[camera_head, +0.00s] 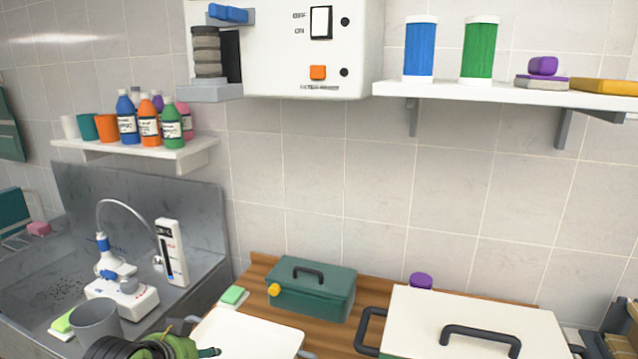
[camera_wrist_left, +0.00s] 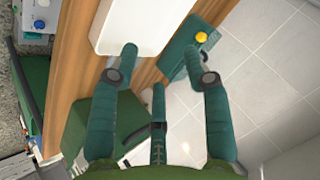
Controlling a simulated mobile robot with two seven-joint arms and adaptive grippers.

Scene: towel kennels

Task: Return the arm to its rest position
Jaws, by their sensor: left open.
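My left gripper (camera_head: 203,351) shows only in part at the bottom edge of the head view, with a dark green fingertip beside the green and black wrist parts. In the left wrist view, the left gripper (camera_wrist_left: 160,58) has its dark green fingers spread apart, with nothing between them. They are over the edge of the wooden counter (camera_wrist_left: 150,78), close to a white tray-like surface (camera_wrist_left: 125,22) and a green box with a yellow knob (camera_wrist_left: 180,60). My right gripper is in neither view.
The green handled box (camera_head: 318,290), a white tray (camera_head: 245,335) and a large white-lidded box (camera_head: 475,312) stand on the counter. The steel sink (camera_head: 200,225) is at left. Shelves hold bottles (camera_head: 148,128) and canisters (camera_head: 419,50). A wall unit (camera_head: 310,70) hangs between them.

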